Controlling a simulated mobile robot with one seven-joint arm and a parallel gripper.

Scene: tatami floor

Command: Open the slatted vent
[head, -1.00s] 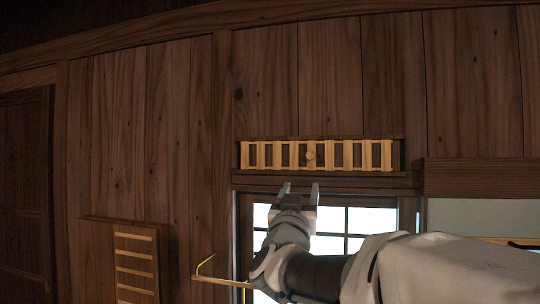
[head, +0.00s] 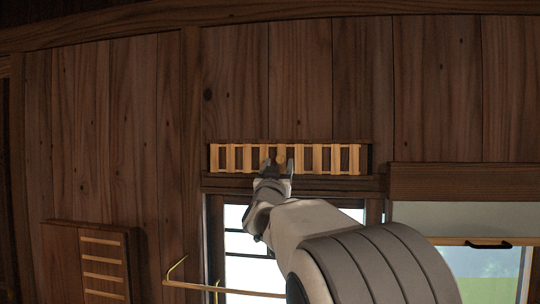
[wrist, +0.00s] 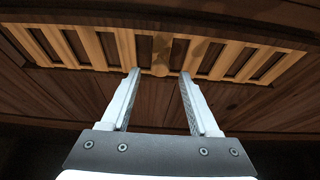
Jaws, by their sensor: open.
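The slatted vent (head: 335,160) is a long, low row of pale wooden slats set in a dark frame high on the plank wall, above the window. Dark gaps show between the slats. I cannot tell whether the fingers touch the slats.
A dark wooden ledge (head: 330,183) runs just under the vent, above a bright window (head: 248,250). A thin brass rail (head: 185,285) sticks out at lower left, near a slatted wooden panel (head: 103,262). A pale panel (head: 465,220) with a dark handle (head: 488,244) is at right.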

